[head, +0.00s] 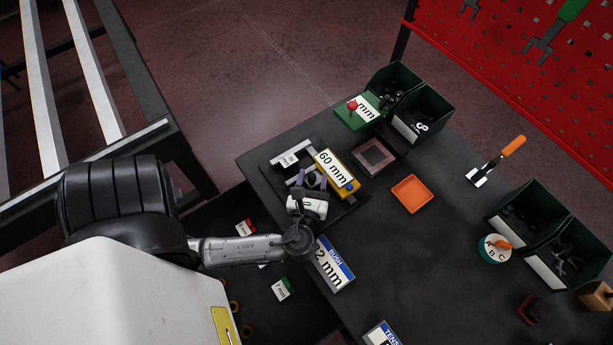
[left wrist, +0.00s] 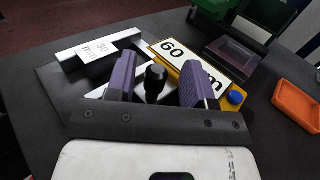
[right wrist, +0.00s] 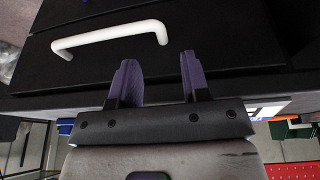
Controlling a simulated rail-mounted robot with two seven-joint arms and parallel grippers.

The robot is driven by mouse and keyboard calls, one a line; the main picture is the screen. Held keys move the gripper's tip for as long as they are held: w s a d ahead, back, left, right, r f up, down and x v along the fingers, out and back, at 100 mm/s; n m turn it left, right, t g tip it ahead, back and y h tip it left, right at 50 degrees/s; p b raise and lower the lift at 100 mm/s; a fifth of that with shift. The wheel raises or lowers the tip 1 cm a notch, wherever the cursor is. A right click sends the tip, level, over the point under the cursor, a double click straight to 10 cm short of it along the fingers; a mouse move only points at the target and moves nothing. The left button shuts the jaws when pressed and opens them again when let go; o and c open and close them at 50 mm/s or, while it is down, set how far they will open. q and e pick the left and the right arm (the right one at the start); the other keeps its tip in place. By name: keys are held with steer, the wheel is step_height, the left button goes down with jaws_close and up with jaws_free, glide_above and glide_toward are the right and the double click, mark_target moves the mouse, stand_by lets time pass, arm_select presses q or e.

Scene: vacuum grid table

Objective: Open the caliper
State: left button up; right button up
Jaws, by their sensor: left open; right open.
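The silver caliper (left wrist: 100,45) appears to be the metal tool lying on a dark plate, with a white "30 mm" tag on its bar; it also shows in the head view (head: 283,161). A black knob (left wrist: 155,82) stands on its metal part. My left gripper (left wrist: 157,78) is open, its purple fingers on either side of the knob; I cannot tell whether they touch it. In the head view this gripper (head: 313,181) partly hides the tool. My right gripper (right wrist: 158,62) is open and empty before a dark drawer front, outside the head view.
A yellow block (head: 352,187) with a "60 mm" label and blue knob lies right beside the caliper. An orange tray (head: 411,193) is farther right. The drawer's white handle (right wrist: 110,36) is near my right fingers. Green bins (head: 423,112) stand at the back. The table's middle is mostly clear.

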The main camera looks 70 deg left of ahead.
arm_select(q)
steer(key=v, duration=1.1)
steer(key=shift+s+d, duration=0.1)
steer(key=shift+d, duration=0.05)
stand_by(0.3)
